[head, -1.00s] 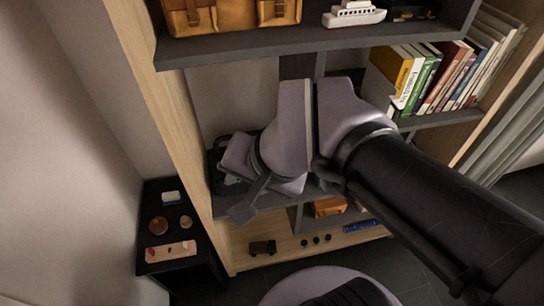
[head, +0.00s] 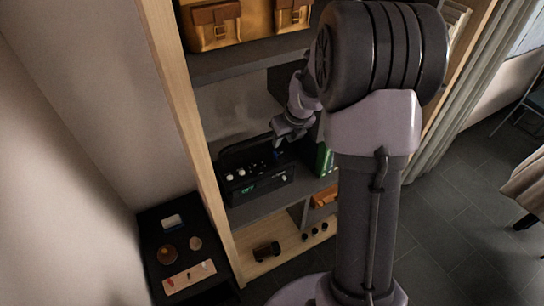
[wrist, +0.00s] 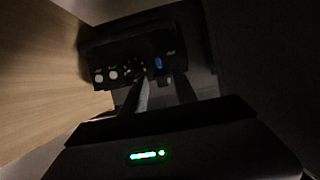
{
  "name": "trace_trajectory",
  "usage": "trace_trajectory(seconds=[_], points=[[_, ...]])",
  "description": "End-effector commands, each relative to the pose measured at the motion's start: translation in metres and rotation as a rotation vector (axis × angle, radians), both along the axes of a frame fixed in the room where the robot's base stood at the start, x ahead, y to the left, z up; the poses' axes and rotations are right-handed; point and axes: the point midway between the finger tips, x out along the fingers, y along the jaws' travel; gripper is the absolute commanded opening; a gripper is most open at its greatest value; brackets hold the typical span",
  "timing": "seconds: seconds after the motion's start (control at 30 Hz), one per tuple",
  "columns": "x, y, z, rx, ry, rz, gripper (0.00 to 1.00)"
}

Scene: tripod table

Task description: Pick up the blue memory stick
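A small blue item (wrist: 158,63), which looks like the blue memory stick, shows in the wrist view. It is on or against a black device with knobs (wrist: 112,60); I cannot tell if it is plugged in. The device (head: 240,190) also shows in the head view, on the middle shelf. My gripper (wrist: 162,78) is open, its two dark fingers pointing at the device, with the blue item just beyond and between the tips. In the head view my gripper (head: 278,143) is at the device's upper right side, partly dark.
The shelf's wooden side wall (wrist: 45,75) stands close on the left. A dark shelf (head: 250,62) with brown bags is above. A black side table (head: 150,225) with small items stands at left. Green books (head: 325,160) are right of the device.

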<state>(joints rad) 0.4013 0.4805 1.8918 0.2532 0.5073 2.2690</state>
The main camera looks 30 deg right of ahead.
Motion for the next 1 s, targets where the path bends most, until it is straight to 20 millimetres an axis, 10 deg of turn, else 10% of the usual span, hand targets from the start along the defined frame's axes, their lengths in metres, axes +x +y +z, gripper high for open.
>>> trace_trajectory(seconds=[0.1, 0.6, 0.83, 1.0], points=[[0.013, 0.001, -0.038, 0.001, 0.001, 0.001, 0.35], [0.043, 0.005, -0.107, -0.001, -0.001, 0.004, 0.35], [0.046, 0.005, -0.108, -0.002, -0.001, 0.004, 0.35], [0.046, 0.005, -0.108, -0.002, -0.001, 0.004, 0.01]])
